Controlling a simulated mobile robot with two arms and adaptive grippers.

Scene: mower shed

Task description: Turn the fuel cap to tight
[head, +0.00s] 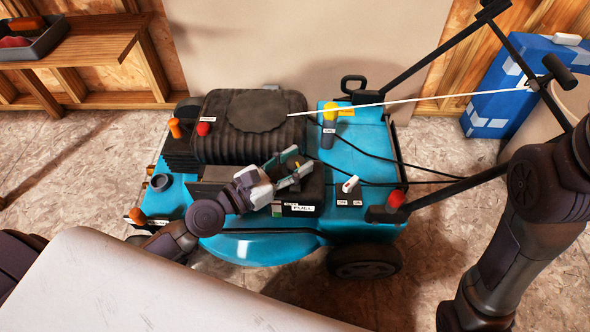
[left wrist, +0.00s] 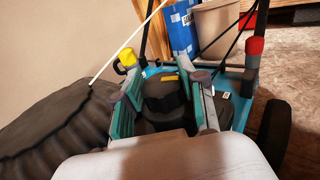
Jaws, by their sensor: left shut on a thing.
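The blue mower (head: 255,248) stands on the floor in the middle of the head view. My left gripper (head: 288,170) is over the black housing at its front middle. It is shut on the dark round fuel cap (left wrist: 162,92), which shows between the fingers (left wrist: 165,82) in the left wrist view. A yellow mark is on the cap's top. Small white labels (head: 298,208) are on the black housing below the gripper; I cannot read them surely. My right arm shows at the right edge of the head view, but its gripper does not.
A ribbed black engine cover (head: 235,150) with a white pull cord is beside the cap. A yellow-topped lever (head: 329,122), a white switch (head: 350,184) and a red knob (head: 396,198) are nearby. Dark handle bars (head: 440,52) rise at the right. A blue box (head: 497,100) stands behind.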

